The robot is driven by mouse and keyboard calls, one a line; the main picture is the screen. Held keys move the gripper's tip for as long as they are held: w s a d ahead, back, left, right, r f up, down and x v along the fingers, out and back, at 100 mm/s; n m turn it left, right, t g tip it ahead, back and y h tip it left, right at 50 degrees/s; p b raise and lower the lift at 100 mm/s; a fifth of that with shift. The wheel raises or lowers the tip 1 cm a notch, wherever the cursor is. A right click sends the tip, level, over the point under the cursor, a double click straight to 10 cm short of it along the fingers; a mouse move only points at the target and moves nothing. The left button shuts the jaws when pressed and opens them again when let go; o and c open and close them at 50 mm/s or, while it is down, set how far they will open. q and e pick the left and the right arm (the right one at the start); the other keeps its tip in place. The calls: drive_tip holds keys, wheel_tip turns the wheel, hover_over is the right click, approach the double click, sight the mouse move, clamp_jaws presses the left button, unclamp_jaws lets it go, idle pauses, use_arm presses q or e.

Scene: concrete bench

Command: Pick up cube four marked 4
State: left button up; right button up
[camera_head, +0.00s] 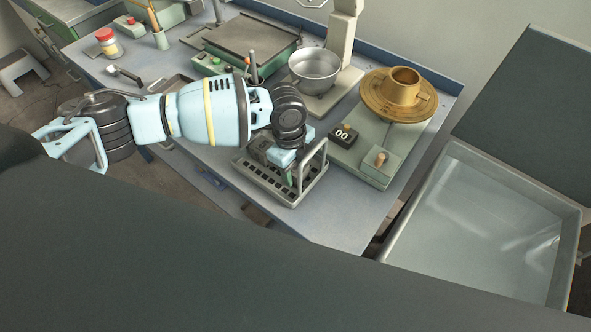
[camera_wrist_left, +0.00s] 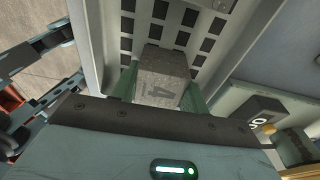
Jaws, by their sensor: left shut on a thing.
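The grey concrete-looking cube four, marked 4 (camera_wrist_left: 163,80), sits between the green fingers of my left gripper (camera_wrist_left: 160,95) in the left wrist view. The gripper is shut on it, and the 4 appears on its side in the picture. Slotted metal rack (camera_wrist_left: 165,15) lies behind the cube; whether the cube touches it I cannot tell. In the head view my left gripper (camera_head: 287,178) points down into the rack (camera_head: 262,181), beside its raised handle. The cube is not clear there, hidden by the gripper and wrist. My right gripper is not in view.
Behind are a metal bowl (camera_head: 314,66) and a brass pot (camera_head: 400,85). A basin (camera_head: 480,222) is beyond the bench's right edge. The bench front (camera_head: 340,215) is clear.

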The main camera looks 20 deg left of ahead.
sight(296, 166)
use_arm(q)
wheel_tip(296, 166, up, 18)
drive_tip(key=shift+p, duration=0.4)
idle(0.3)
